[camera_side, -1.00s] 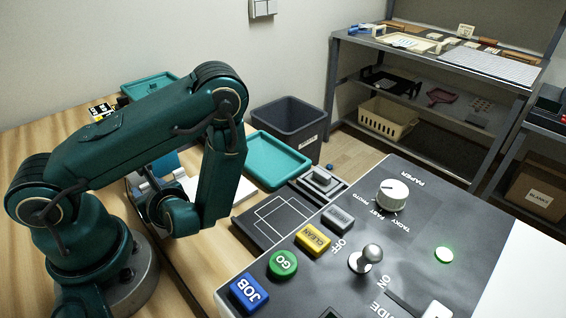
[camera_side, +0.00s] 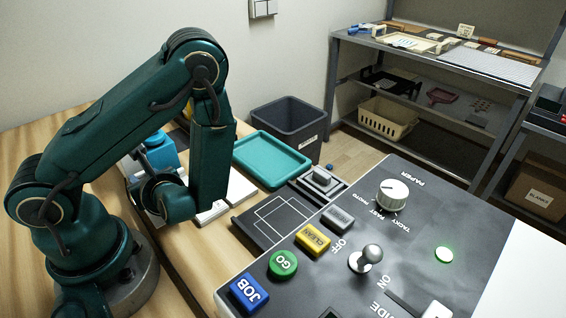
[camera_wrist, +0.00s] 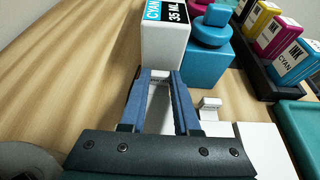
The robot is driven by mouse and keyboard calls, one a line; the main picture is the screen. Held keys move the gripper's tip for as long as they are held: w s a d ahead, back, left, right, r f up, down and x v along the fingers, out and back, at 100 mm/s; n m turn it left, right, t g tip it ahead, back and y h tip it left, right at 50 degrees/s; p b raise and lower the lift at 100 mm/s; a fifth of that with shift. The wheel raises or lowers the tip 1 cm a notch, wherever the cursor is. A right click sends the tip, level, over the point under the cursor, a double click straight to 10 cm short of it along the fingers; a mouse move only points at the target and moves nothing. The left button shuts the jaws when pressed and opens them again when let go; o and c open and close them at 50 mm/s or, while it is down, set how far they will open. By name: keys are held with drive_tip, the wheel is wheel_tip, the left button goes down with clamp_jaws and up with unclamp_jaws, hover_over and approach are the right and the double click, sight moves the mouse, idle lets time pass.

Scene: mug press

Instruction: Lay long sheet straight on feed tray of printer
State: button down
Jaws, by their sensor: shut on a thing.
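A similar white tab (camera_wrist: 210,104) stands to the right, by a white sheet (camera_wrist: 265,148). In the side view, white sheets (camera_side: 238,187) lie on the wooden desk beside my wrist, which hides my fingertips. A dark tray with white outlines (camera_side: 270,222), apparently the feed tray, lies left of the printer's control panel (camera_side: 410,220) and looks bare.
A white cyan ink box (camera_wrist: 165,40) stands just beyond my fingers, with a blue bottle (camera_wrist: 207,62) beside it. Several ink boxes stand in a dark rack (camera_wrist: 262,75). A teal tray (camera_side: 272,160) and a dark bin (camera_side: 288,125) are farther back.

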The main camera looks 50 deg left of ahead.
drive_tip(key=shift+r, duration=7.25)
drive_tip(key=w+d+r+m+t+h, duration=0.4)
drive_tip(key=w+d+m+t, duration=0.15)
drive_tip(key=w+m, duration=0.2)
drive_tip(key=w+d+r+m+t+h, duration=0.4)
drive_tip(key=w+d+m+t, duration=0.15)
drive_tip(key=w+t, duration=0.2)
wheel_tip(320, 180, down, 4)
drive_tip(key=m+h, duration=0.3)
drive_tip(key=w+d+r+m+h, duration=0.1)
drive_tip(key=d+m+h, duration=0.1)
drive_tip(key=d, duration=0.3)
drive_tip(key=shift+w+d+r+t, duration=0.3)
drive_tip(key=shift+d+r, duration=0.05)
